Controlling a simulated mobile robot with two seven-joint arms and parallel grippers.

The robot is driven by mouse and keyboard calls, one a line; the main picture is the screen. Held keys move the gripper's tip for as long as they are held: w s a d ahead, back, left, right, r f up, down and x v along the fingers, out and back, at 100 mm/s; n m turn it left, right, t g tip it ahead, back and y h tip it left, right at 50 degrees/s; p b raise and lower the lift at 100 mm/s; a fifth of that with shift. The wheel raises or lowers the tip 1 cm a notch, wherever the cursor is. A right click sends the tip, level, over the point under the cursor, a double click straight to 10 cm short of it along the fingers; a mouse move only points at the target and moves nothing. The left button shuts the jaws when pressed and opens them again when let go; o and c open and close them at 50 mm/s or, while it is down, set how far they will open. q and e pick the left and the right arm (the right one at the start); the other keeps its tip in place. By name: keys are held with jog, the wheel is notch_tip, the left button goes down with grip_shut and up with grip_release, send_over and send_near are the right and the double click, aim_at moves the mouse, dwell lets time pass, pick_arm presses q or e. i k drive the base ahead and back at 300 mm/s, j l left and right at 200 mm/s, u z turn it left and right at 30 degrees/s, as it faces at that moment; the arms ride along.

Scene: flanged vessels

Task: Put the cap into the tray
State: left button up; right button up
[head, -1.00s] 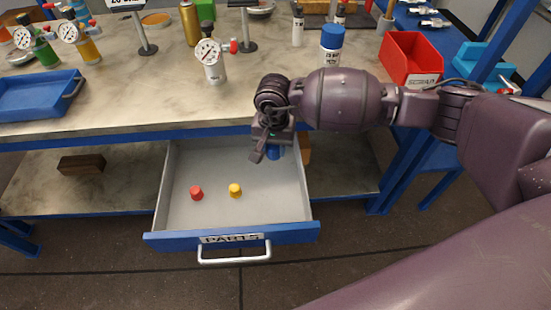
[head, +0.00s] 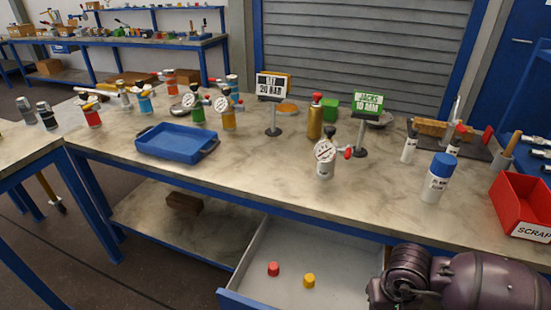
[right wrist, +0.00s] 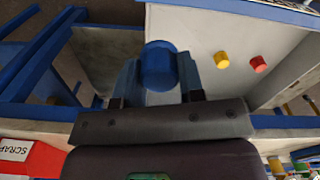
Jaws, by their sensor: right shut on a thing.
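The blue cap (right wrist: 158,64) is between the two fingers of my right gripper (right wrist: 158,78) in the right wrist view. The gripper is shut on it, with the drawer's grey floor behind. In the head view my right wrist is at the bottom right over the open drawer; the fingertips and the blue cap are hidden or out of frame there. The blue tray (head: 177,141) lies empty on the left part of the workbench, with low walls and a dark handle. My left gripper is not in view.
In the open drawer (head: 265,255) lie a red cap (head: 273,269) and a yellow cap (head: 309,280). On the bench stand a gauged vessel (head: 325,165), sign stands, bottles (head: 228,118) behind the tray, a blue-capped can (head: 437,180) and a red scrap bin (head: 522,205).

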aim_at(178, 145)
jog(key=j, duration=0.7)
jog(key=k+j+u, duration=0.15)
jog(key=j, duration=0.55)
jog(key=i+j, duration=0.1)
jog(key=j, duration=0.25)
jog(key=i+j+u, duration=0.1)
jog(key=j, duration=0.25)
jog(key=i+j+u, duration=0.2)
jog(key=i+j, duration=0.35)
jog(key=i, duration=0.15)
